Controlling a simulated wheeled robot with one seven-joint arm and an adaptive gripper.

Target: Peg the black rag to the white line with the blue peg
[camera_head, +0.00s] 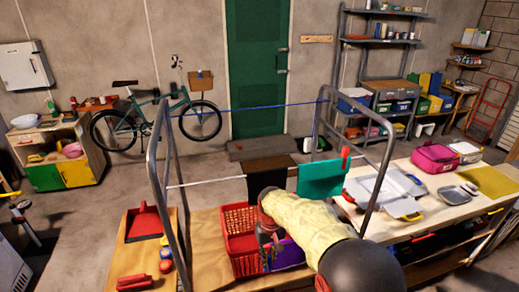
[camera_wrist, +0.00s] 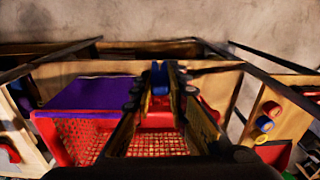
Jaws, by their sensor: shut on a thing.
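The black rag (camera_head: 265,184) hangs over the white line (camera_head: 215,181) at the front of a grey metal rack; my arm hides part of it. My gripper (camera_head: 268,238) is low in front of the rag, over the red basket (camera_head: 238,219). In the wrist view my gripper (camera_wrist: 160,88) is shut on the blue peg (camera_wrist: 160,72), which stands up between the fingertips. The peg is apart from the line. The basket also shows in the wrist view (camera_wrist: 75,140), below the fingers, with a purple cloth (camera_wrist: 95,95) at its left.
A teal cloth (camera_head: 319,178) hangs right of the black rag, with a red peg (camera_head: 346,156) at its right edge. The rack's tubes (camera_head: 152,165) stand at both sides. A blue line (camera_head: 255,106) runs behind. A red dustpan (camera_head: 143,223) lies on the left board.

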